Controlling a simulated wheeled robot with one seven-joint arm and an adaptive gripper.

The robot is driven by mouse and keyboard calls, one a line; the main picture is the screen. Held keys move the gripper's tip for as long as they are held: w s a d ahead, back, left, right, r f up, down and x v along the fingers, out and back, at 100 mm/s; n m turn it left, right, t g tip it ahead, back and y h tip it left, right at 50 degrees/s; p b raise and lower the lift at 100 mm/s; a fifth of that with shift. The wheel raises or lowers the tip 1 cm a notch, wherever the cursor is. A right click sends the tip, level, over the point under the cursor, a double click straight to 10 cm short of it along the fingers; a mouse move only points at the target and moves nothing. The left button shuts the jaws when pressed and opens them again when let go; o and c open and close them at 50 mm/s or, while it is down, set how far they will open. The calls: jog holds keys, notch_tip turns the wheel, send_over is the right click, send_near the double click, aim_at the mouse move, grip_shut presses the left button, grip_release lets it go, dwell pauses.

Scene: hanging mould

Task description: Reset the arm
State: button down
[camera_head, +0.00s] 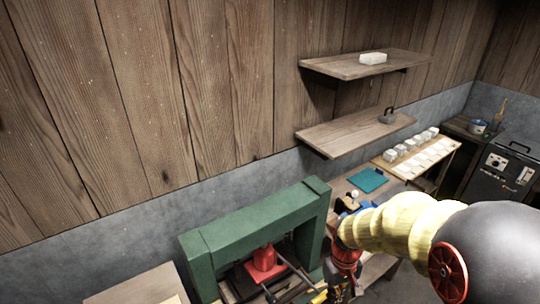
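My arm enters at the lower right, with a large dark grey rounded part, a red spoked wheel and a yellow ribbed sleeve. It reaches left towards a cluster of red, blue and dark parts beside the green press frame (255,222). I cannot clearly make out my gripper's fingers in that cluster, nor whether they hold anything. The arm's lower end runs close to the right post of the frame, and I cannot tell whether they touch.
A red jack-like part (264,258) stands inside the frame. Two wall shelves hold a white block (373,58) and a grey handled object (388,116). Behind the arm are a teal mat (367,180), a table (455,152) with several pale blocks, and a dark machine (507,168).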

jog(key=s+r+m+t+b, duration=0.2)
jog(key=s+r+t+b, duration=0.4)
jog(key=s+b, duration=0.7)
notch_tip(320, 180, up, 2)
jog(key=b, duration=0.2)
jog(key=shift+r+m+t+b, duration=0.25)
jog(key=shift+m+t+b, duration=0.05)
jog(key=shift+t+b, duration=0.1)
